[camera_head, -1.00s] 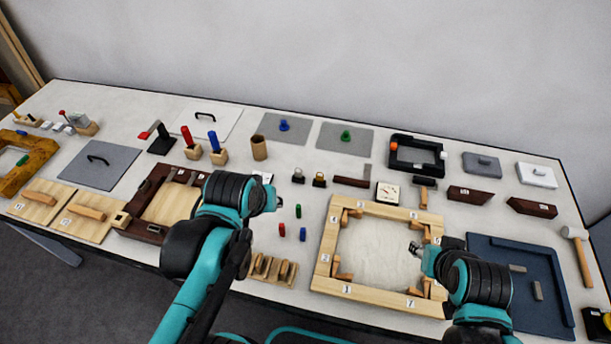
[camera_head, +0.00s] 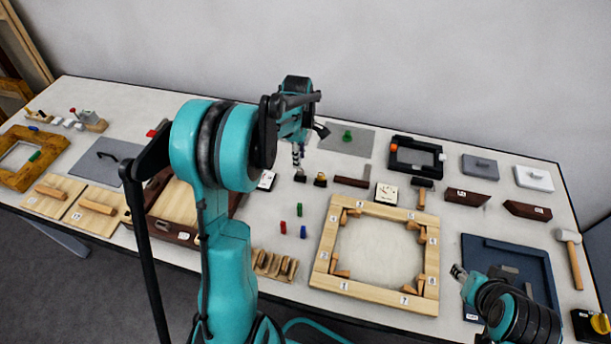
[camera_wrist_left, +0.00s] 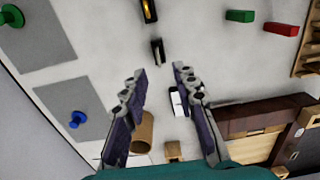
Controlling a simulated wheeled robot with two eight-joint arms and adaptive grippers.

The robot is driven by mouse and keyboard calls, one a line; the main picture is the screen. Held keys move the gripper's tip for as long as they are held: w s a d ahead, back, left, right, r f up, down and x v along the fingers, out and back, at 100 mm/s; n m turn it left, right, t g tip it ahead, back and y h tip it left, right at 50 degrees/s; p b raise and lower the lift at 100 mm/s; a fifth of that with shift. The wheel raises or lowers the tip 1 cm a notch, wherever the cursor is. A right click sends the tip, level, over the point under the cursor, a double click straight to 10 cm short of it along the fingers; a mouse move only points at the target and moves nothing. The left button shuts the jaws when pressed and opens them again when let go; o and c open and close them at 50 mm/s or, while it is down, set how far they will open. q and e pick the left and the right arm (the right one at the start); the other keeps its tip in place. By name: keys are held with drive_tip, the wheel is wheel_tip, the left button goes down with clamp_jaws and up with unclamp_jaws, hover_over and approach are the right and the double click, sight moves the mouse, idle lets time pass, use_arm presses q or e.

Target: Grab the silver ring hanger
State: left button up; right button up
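The silver ring hanger (camera_head: 299,177) is a small dark block standing on the white table, left of a similar gold one (camera_head: 320,180). In the left wrist view the silver hanger (camera_wrist_left: 157,50) is just beyond and between the fingertips, and the gold one (camera_wrist_left: 149,10) is farther off. My left gripper (camera_head: 298,160) is above the silver hanger in the head view. It is open and empty, its two fingers apart in the left wrist view (camera_wrist_left: 160,75), and does not touch the hanger. My right gripper (camera_head: 458,272) is over the blue tray's left side; its opening is too small to judge.
Green (camera_head: 299,209) and red (camera_head: 283,227) blocks lie in front of the hangers. A square wooden frame (camera_head: 320,262) lies to the right. A dark red block (camera_head: 351,182) and a white dial (camera_head: 386,193) are right of the gold hanger. A hollow wooden cylinder (camera_wrist_left: 143,130) is near the left fingers.

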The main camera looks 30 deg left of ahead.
sight(300, 176)
use_arm(q)
wheel_tip(300, 176, down, 7)
drive_tip(key=shift+w+d+r+b, duration=0.1)
drive_tip(key=shift+w+r+b, duration=0.05)
drive_tip(key=shift+b, duration=0.9)
drive_tip(key=shift+r, duration=0.1)
drive_tip(key=shift+c, duration=0.5)
clamp_jaws()
